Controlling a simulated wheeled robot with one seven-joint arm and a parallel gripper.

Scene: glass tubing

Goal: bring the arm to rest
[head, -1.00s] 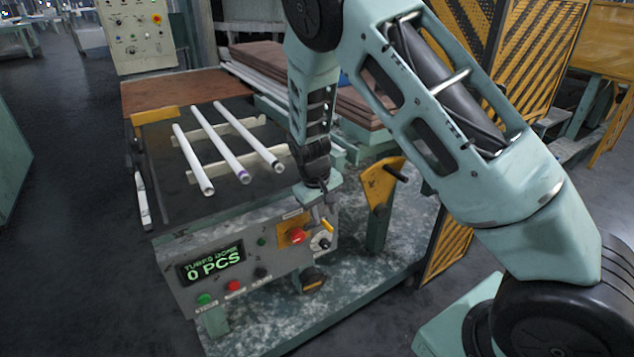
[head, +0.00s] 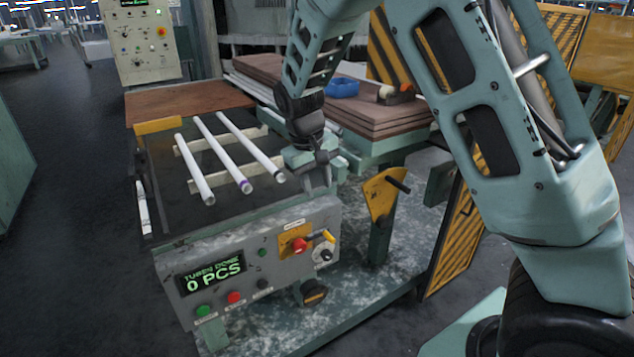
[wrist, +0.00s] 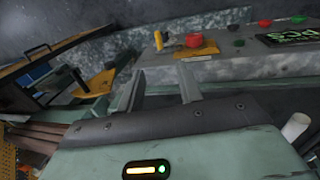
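My gripper (head: 322,178) hangs above the right end of the control panel (head: 215,297), beside the tubes. In the wrist view its two fingers (wrist: 163,88) stand apart with nothing between them. My arm is bent, with its elbow raised out of the top of the head view. Three white glass tubes (head: 238,163) lie side by side on pale rails on the dark bed, left of my gripper. A tube end also shows at the right of the wrist view (wrist: 296,126).
The panel carries a red button (head: 299,245), a yellow handle (head: 328,236) and a display reading 0 PCS (head: 212,272). A yellow bracket with a black handle (head: 381,196) stands to the right. Brown boards (head: 385,120) with a blue tray (head: 342,87) lie behind.

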